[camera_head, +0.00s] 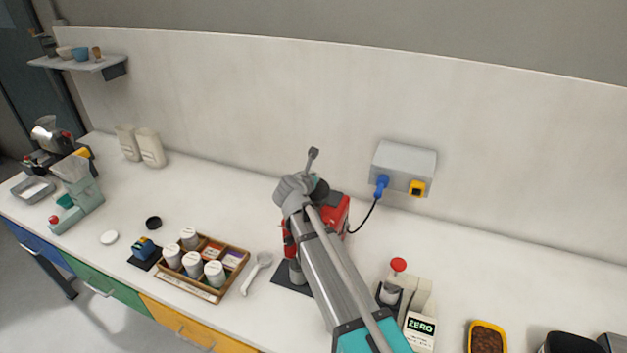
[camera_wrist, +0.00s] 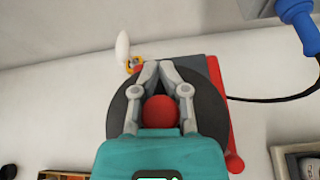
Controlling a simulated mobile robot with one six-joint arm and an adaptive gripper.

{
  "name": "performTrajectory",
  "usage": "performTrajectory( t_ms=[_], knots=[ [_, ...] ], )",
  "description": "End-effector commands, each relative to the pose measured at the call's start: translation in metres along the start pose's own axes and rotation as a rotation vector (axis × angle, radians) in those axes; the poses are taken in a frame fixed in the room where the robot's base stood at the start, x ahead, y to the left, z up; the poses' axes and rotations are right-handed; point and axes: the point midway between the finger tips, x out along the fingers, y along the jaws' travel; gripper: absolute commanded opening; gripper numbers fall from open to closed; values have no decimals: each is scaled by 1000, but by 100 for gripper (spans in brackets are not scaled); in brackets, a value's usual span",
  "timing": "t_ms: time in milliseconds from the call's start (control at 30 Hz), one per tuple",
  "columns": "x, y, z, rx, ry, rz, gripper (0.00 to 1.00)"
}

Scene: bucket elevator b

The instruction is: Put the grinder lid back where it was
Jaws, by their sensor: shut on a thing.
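The grinder lid is a dark round disc (camera_wrist: 207,112) with a red ball knob (camera_wrist: 160,112), seen from above in the wrist view. My gripper (camera_wrist: 159,68) is shut on the lid, its two fingers around the red knob. In the wrist view a red machine (camera_wrist: 218,85) with a grey top, seemingly the grinder, shows behind and to the right of the disc. I cannot tell whether the lid touches the machine.
A grey wall box (camera_head: 403,167) feeds a black cable down behind the machine. A ZERO-labelled device (camera_head: 420,328) with a red knob stands to the right. A wooden rack of jars (camera_head: 232,262) and a white spoon (camera_head: 258,270) lie left. Counter beyond the spoon is partly free.

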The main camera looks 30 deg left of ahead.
Motion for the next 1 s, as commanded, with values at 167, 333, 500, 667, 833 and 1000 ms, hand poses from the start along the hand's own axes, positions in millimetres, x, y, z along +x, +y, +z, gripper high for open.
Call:
performTrajectory(
  t_ms=[167,333,500,667,833,1000],
  knots=[
    [0,0,0,0,0,0,0],
    [0,0,-1,0,0,0,0],
    [2,-1,-5,0,0,0,0],
    [3,-1,-8,0,0,0,0],
    [5,-2,-11,0,0,0,0],
    [4,-2,-11,0,0,0,16]
  ],
)
